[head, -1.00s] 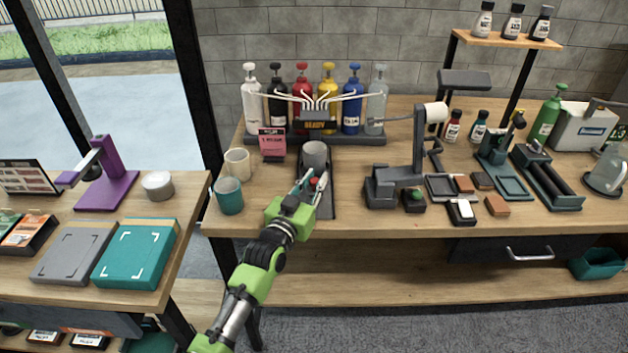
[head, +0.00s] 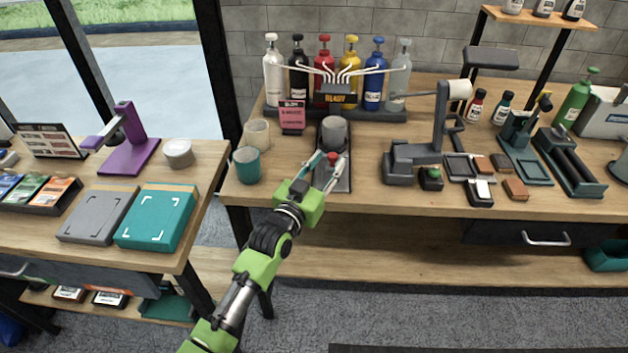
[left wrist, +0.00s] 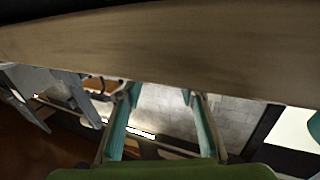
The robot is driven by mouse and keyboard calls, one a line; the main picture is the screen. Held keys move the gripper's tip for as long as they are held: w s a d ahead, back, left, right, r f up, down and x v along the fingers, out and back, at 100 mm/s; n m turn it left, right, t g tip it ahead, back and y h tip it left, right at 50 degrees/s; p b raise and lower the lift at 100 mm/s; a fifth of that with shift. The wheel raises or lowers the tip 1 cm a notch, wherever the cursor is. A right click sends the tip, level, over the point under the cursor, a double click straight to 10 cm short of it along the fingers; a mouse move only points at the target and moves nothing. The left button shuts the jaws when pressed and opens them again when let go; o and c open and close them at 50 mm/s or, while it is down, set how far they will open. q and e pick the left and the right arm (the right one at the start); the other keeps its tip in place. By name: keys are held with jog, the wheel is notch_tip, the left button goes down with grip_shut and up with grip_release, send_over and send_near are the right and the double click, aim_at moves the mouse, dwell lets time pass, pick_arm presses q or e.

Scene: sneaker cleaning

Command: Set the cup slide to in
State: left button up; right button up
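The cup slide (head: 338,183) is a dark narrow track on the bench, under the pump bottles. A grey cup (head: 334,131) stands at its far end. A red knob (head: 332,157) sits just in front of the cup. My left gripper (head: 327,164) is over the track with its teal fingers apart, one on either side of the knob; I cannot tell whether they touch it. In the left wrist view the fingers (left wrist: 160,97) are also apart with nothing clearly held between them. My right gripper is in neither view.
A pink card (head: 292,116) and the bottle rack (head: 386,115) are behind. A grey stand (head: 420,152) is to the right. The bench front edge is close to my left arm.

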pick_arm(q)
jog(key=v, duration=0.8)
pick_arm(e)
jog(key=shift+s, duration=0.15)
